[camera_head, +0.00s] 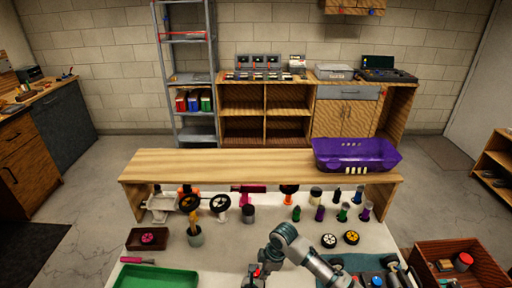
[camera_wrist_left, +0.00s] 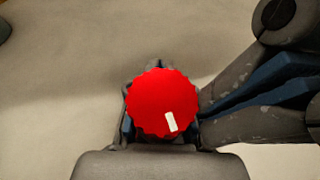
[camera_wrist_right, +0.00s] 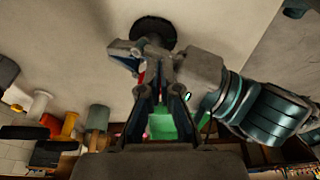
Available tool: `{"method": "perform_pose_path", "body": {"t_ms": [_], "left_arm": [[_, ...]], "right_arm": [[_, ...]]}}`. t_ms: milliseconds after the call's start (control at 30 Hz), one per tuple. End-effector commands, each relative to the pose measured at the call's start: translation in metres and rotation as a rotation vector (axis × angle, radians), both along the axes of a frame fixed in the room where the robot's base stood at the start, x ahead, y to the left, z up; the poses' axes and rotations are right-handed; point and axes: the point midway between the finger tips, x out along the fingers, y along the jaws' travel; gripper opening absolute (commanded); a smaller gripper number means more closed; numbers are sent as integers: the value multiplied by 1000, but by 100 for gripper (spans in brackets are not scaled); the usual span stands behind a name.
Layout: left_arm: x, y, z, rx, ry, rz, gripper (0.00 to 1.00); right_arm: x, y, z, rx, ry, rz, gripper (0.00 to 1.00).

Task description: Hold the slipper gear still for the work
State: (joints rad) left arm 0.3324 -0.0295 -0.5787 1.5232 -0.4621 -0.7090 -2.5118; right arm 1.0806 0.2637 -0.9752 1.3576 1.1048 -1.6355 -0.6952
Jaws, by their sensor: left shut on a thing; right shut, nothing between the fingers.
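The slipper gear (camera_wrist_left: 162,102) is a bright red disc with a toothed rim and a white mark near its lower edge. In the left wrist view it sits in my left gripper (camera_wrist_left: 160,135), which is shut on it; the disc hides most of the fingers. In the head view a small red spot (camera_head: 257,272) shows at the bottom, beside a grey and teal arm. My right gripper (camera_wrist_right: 162,88) is shut and empty in the right wrist view, close to the other gripper. Whether it touches the gear I cannot tell.
A green tray (camera_head: 157,277) lies at the table's front left and a wooden box (camera_head: 455,262) stands at right. Wheels, bottles and a small dish (camera_head: 147,238) stand farther back, below a wooden shelf (camera_head: 230,165) with a purple bin (camera_head: 355,155).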

Motion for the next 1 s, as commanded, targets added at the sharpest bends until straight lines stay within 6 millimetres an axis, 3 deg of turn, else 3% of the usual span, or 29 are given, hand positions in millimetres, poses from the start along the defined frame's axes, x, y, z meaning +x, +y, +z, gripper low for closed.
{"method": "perform_pose_path", "body": {"t_ms": [433,733,1000], "left_arm": [[-1,-3,-1,-2,1,-6,0],[-1,-2,-1,-1,1,-4,0],[-1,-1,-1,0,2,-1,0]], "right_arm": [[-2,4,0,8,-1,6,0],[-5,-5,2,6,0,5,0],[-4,-5,34,4,-2,5,0]]}}
